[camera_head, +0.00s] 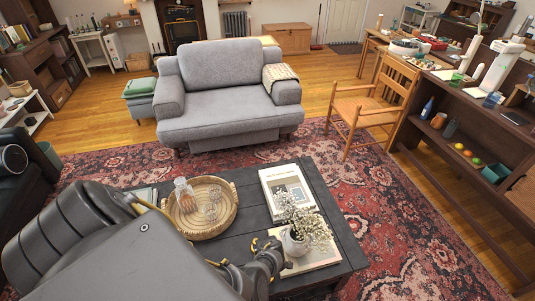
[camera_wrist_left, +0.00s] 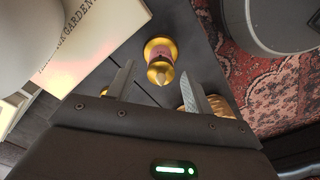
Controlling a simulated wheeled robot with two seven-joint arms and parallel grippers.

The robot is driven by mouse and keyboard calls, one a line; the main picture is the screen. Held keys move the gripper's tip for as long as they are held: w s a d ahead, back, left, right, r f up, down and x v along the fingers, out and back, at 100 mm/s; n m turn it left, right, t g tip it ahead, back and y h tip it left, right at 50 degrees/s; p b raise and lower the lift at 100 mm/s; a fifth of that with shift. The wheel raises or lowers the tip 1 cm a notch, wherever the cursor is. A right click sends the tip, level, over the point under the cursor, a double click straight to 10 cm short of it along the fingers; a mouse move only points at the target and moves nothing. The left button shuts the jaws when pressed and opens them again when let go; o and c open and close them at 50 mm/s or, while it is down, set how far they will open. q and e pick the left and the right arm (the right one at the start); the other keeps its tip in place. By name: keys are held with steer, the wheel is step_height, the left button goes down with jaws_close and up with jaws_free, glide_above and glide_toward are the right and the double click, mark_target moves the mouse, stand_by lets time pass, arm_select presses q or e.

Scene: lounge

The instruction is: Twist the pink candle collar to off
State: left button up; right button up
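In the left wrist view, a candle-like piece with a pink collar (camera_wrist_left: 160,50) between gold parts stands ahead of my left gripper (camera_wrist_left: 158,68). In the head view, my left gripper (camera_head: 272,262) is low over the dark coffee table (camera_head: 332,212), beside the white vase (camera_head: 294,243). There the pink collar cannot be made out, likely hidden by my arm. My right gripper is not in view.
The vase of small white flowers stands on a book (camera_head: 312,258) close to the gripper. A woven tray (camera_head: 226,222) with a glass bottle (camera_head: 184,194) is left of it. Another book (camera_head: 287,187) lies behind. A grey sofa (camera_head: 222,90) stands beyond the rug.

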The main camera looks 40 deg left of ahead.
arm_select(q)
steer(key=shift+r, duration=0.1)
step_height(320, 180, up, 11)
steer(key=p, duration=1)
steer(key=shift+f+p, duration=0.2)
steer(key=shift+p, duration=0.1)
